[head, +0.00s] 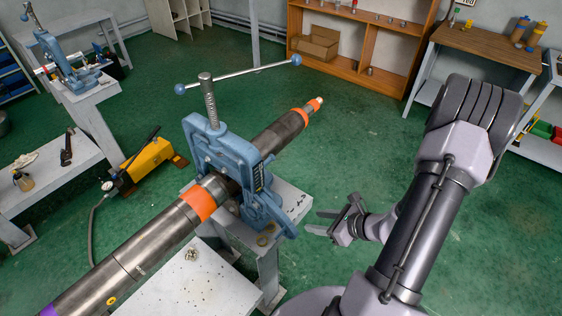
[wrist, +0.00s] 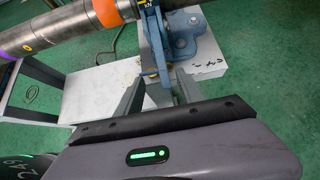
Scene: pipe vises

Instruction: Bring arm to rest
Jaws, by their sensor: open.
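My gripper (head: 326,222) is open and empty in the head view, to the right of the vise stand and apart from it. My grey arm is folded on the right side of the picture. In the wrist view my two gripper fingers (wrist: 157,92) point toward the blue vise and its white stand. The blue pipe vise (head: 222,150) holds a long steel pipe (head: 165,232) with orange bands. The vise also shows at the top of the wrist view (wrist: 182,42).
A white perforated table (head: 180,285) stands below the pipe. A second blue vise (head: 75,75) and a yellow pump (head: 147,160) are at the left. A wooden shelf (head: 345,42) and workbench (head: 485,45) stand at the back. Green floor (head: 350,130) is clear behind my gripper.

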